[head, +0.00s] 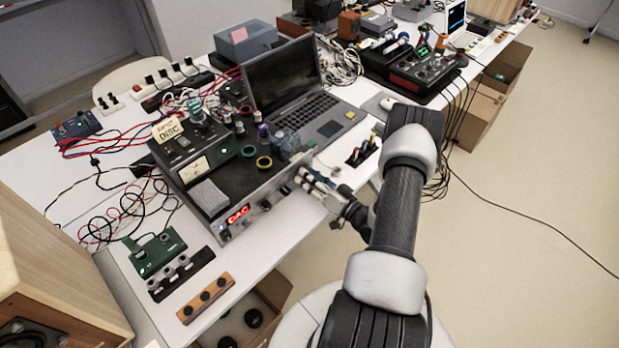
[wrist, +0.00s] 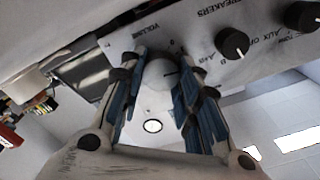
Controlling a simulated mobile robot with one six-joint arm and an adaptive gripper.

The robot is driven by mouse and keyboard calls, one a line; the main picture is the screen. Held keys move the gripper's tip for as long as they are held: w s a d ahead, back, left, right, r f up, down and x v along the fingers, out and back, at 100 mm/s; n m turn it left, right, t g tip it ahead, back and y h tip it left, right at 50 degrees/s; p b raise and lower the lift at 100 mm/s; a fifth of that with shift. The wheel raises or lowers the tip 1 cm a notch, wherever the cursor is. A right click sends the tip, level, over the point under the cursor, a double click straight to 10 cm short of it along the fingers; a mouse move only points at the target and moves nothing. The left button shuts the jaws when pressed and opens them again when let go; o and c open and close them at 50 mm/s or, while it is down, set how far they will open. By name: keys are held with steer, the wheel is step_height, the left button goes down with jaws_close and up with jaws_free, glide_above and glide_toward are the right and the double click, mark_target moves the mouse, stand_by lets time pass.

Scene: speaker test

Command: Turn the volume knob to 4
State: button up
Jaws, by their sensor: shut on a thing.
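The volume knob (wrist: 157,76) is a round, pale silver knob on the amplifier's light front panel (wrist: 200,50), beside the printed word VOLUME. A short dark mark shows near its right side. Which number it points to cannot be made out. My gripper (wrist: 160,88) has its blue-padded fingers on either side of the knob, shut on it. In the head view my gripper (head: 320,186) is at the right end of the amplifier's front (head: 262,203), and the knob is hidden there. The amplifier's red display (head: 238,214) reads DAC.
A laptop (head: 300,95) stands behind the amplifier. Tape rolls and small items lie on its top. The floor to the right is open.

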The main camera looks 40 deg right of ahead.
steer(key=m, duration=0.5)
steer(key=shift+m, duration=0.3)
steer(key=m, duration=0.5)
steer(key=shift+d+f+p, duration=0.1)
steer(key=shift+f+p, duration=0.1)
steer(key=shift+p, duration=0.2)
steer(key=shift+m, duration=0.4)
steer(key=o, duration=1.1)
steer(key=s, duration=0.8)
steer(key=s+d, duration=0.1)
steer(key=s, duration=0.3)
